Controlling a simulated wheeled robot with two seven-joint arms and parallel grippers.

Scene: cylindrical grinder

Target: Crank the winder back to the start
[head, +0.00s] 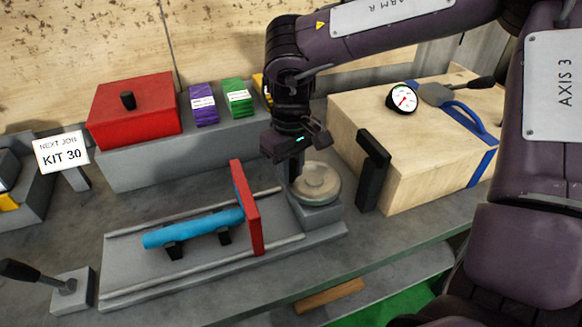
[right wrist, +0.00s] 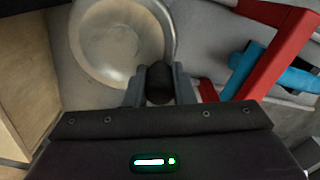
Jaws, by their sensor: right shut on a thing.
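The winder is a pale metal disc (head: 318,184) on a grey block at the right end of the grinder bed (head: 130,270). It also shows in the right wrist view (right wrist: 112,40). My right gripper (head: 295,168) points down at the disc's left rim. In the right wrist view its fingers (right wrist: 159,88) are shut on the winder's dark knob (right wrist: 158,75). A red upright plate (head: 247,208) stands left of the winder, at the right end of a blue cylinder (head: 185,230) resting on black supports. My left gripper is not in view.
A wooden box (head: 365,130) with a blue strap and a dial gauge (head: 402,98) stands right of the winder. A black upright piece (head: 373,170) stands by its front. Behind are a red box (head: 135,112) and purple and green packs. A lever (head: 40,278) is front left.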

